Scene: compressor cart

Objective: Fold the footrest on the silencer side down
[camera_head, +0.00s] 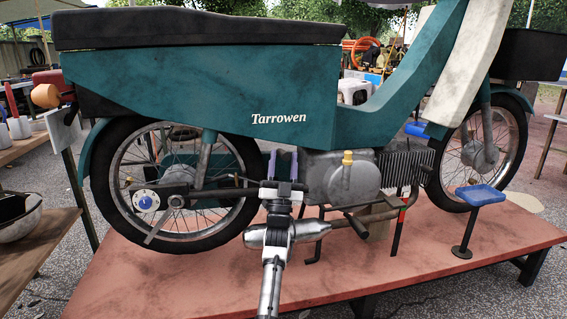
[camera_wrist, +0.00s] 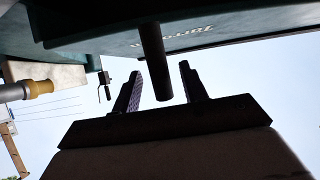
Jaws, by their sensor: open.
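The teal moped (camera_head: 200,90) stands on a red-brown platform. Its silver silencer (camera_head: 314,229) lies low along the near side, partly hidden behind my arm. My gripper (camera_head: 283,165) is above the silencer, left of the engine, with its fingers pointing up. In the wrist view my gripper (camera_wrist: 158,88) is open. A dark round rod (camera_wrist: 154,60), apparently the footrest, lies between the two fingers with a visible gap on each side. Its far end overlaps the teal body in that view. In the head view I cannot make the rod out clearly behind my gripper.
The engine (camera_head: 335,175) with a yellow-capped tube (camera_head: 347,160) is just right of my gripper. A dark lever (camera_head: 355,224) sticks out below it. A small blue-topped stand (camera_head: 480,195) is on the platform (camera_head: 420,260) at right. The platform's front is mostly clear.

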